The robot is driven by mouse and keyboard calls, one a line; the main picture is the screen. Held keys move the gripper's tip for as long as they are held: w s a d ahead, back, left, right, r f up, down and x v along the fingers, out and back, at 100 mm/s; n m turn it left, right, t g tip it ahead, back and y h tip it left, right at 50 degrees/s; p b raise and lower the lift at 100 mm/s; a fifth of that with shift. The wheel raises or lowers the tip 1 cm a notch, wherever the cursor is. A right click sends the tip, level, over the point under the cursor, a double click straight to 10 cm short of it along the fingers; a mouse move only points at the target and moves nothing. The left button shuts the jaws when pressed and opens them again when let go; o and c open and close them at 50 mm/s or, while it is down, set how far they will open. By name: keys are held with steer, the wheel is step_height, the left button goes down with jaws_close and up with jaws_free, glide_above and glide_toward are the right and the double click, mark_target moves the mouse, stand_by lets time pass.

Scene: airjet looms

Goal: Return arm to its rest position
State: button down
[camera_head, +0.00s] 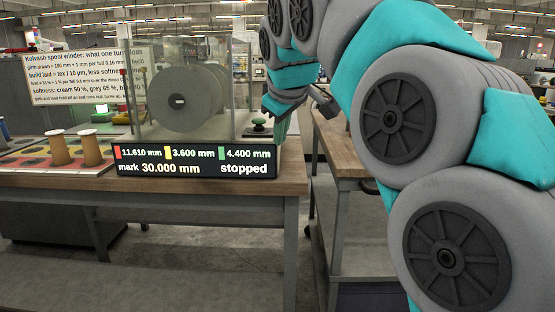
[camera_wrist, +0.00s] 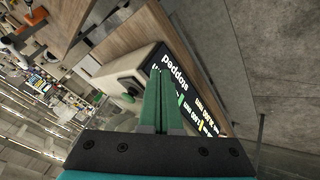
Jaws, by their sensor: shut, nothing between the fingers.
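My arm reaches in from the right in the head view, bent over toward the winder's right end. My gripper (camera_head: 281,132) points down at the right end of the winder, close to the green push button (camera_head: 259,124). In the wrist view my gripper (camera_wrist: 160,75) shows two green fingers lying together, with nothing between them. The button (camera_wrist: 129,97) appears left of the fingers there, apart from them in the picture. The display panel (camera_head: 195,161) reads "stopped", mark 30.000 mm, and also shows in the wrist view (camera_wrist: 187,90), partly behind the fingers.
The spool winder's clear case (camera_head: 215,85) holds a large grey spool (camera_head: 187,99). It stands on a wooden table (camera_head: 291,168). Two tan spools (camera_head: 92,150) stand on a coloured mat at left. A second bench (camera_head: 340,150) stands behind my arm. Floor shows between the tables.

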steer(key=s+d+f+m+g, duration=0.2)
steer(key=s+d+f, duration=0.2)
steer(key=s+f, duration=0.25)
steer(key=s+d+f+m+g+h, duration=0.1)
steer(key=s+d+f+g, duration=0.15)
steer(key=s+f, duration=0.4)
steer(key=s+d+f+m+g, duration=0.1)
steer(key=s+d+f+m, duration=0.1)
steer(key=s+d+f, duration=0.45)
steer(key=s+d+f+m+g, duration=0.1)
steer(key=s+f+m+g, duration=0.3)
steer(key=s+f, duration=1.1)
steer(key=s+m, duration=0.1)
steer(key=s, duration=0.2)
steer(key=shift+s+d+f, duration=0.2)
steer(key=shift+f, duration=0.15)
steer(key=shift+a, duration=0.1)
